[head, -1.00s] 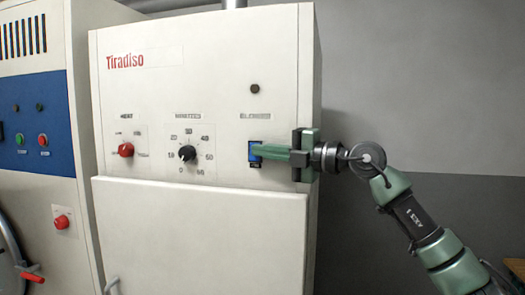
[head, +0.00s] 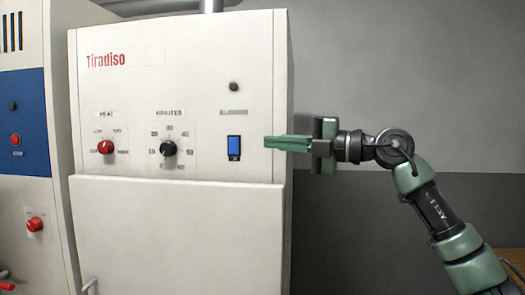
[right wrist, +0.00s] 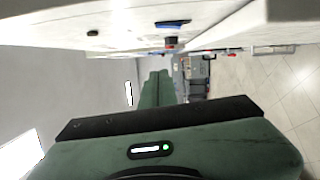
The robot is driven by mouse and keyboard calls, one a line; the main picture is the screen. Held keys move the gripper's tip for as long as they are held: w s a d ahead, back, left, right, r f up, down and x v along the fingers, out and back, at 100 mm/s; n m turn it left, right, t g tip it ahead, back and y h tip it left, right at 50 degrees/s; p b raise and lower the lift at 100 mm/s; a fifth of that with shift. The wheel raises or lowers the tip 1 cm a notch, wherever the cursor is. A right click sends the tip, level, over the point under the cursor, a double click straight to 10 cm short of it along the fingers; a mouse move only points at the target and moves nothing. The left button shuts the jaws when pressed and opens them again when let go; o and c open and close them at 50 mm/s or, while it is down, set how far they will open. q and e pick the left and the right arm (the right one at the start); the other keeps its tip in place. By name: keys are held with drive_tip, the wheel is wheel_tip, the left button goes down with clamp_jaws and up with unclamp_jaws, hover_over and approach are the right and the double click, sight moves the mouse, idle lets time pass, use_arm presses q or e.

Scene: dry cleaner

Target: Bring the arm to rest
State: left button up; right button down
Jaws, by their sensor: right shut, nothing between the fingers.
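My right gripper (head: 268,142) is shut and empty in the head view. Its green fingers point left and lie in front of the right part of the cabinet's face, to the right of a blue rocker switch (head: 234,148), with a clear gap between them. In the right wrist view the shut fingers (right wrist: 156,85) point away from the camera, and the blue switch (right wrist: 173,24) shows at the top. My left gripper is not in the head view.
The white cabinet (head: 180,240) has a red heat knob (head: 105,147), a black minutes knob (head: 168,148) and a dark round button (head: 233,87). A second machine with a blue panel (head: 33,110) stands at the left. The grey wall (head: 420,80) is bare at the right.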

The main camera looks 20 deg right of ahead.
drive_tip(key=shift+w+d+f, duration=0.1)
drive_tip(key=shift+d+f, duration=0.05)
drive_tip(key=shift+d, duration=0.15)
drive_tip(key=shift+a, duration=0.1)
